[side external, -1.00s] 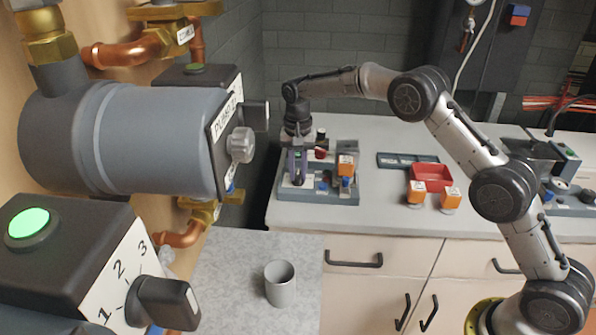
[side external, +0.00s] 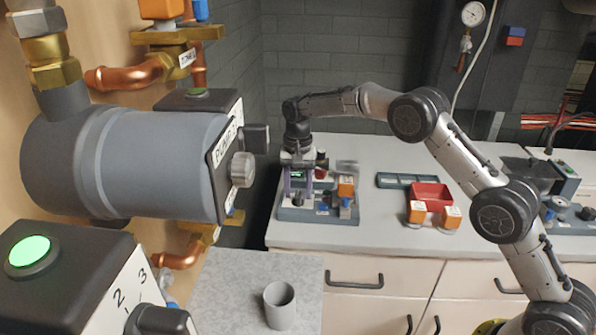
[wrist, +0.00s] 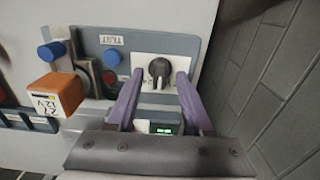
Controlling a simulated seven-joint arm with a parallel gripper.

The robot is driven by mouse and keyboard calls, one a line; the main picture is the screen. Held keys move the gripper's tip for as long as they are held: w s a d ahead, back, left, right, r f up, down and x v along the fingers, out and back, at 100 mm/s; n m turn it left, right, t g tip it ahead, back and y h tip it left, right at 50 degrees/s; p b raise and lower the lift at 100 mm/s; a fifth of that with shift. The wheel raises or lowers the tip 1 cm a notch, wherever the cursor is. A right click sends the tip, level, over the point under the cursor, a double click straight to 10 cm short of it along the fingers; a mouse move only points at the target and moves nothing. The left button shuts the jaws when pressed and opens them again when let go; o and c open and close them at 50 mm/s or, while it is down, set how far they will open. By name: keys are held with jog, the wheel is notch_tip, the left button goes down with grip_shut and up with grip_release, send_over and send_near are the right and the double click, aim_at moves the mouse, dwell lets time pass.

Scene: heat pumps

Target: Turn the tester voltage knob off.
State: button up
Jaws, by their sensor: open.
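The tester (side external: 345,217) is a grey-blue panel unit on the far counter. In the wrist view its black voltage knob (wrist: 159,68) sits on a white plate (wrist: 146,83), with its pointer mark toward the bottom of the picture. My gripper (wrist: 161,77) is open, with one purple finger on each side of the knob. I cannot tell if either finger touches it. A lit green display (wrist: 163,129) shows between the fingers nearer the palm. In the side view my gripper (side external: 298,186) points down over the tester's left part, and the knob is hard to make out.
A red bin (side external: 432,193) and orange blocks (side external: 451,217) stand to the right on the counter. A grey brick wall (wrist: 275,70) is close by. A pump (side external: 140,165) fills the left foreground.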

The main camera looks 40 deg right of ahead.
notch_tip(320, 180, up, 13)
dwell(0.4)
jog(key=shift+r, duration=0.15)
notch_tip(320, 180, up, 5)
jog(key=t, duration=0.1)
send_over(298, 194)
jog(key=s+d+r+t, duration=0.1)
jog(key=s+r+t, duration=0.1)
jog(key=s+r, duration=0.9)
jog(key=s+r+n, duration=0.1)
jog(key=s+r, duration=0.2)
jog(key=s, duration=0.6)
jog(key=s+d+f+n+t, duration=0.1)
jog(key=s+f+n, duration=0.1)
jog(key=s, duration=0.6)
jog(key=s+d+f+n+t, duration=0.1)
jog(key=s+f, duration=0.2)
jog(key=s, duration=0.4)
jog(key=s+f+n, duration=0.5)
jog(key=s+f, duration=0.1)
jog(key=f, duration=0.6)
jog(key=shift+s+a+t, duration=0.2)
jog(key=shift+s+t, duration=0.1)
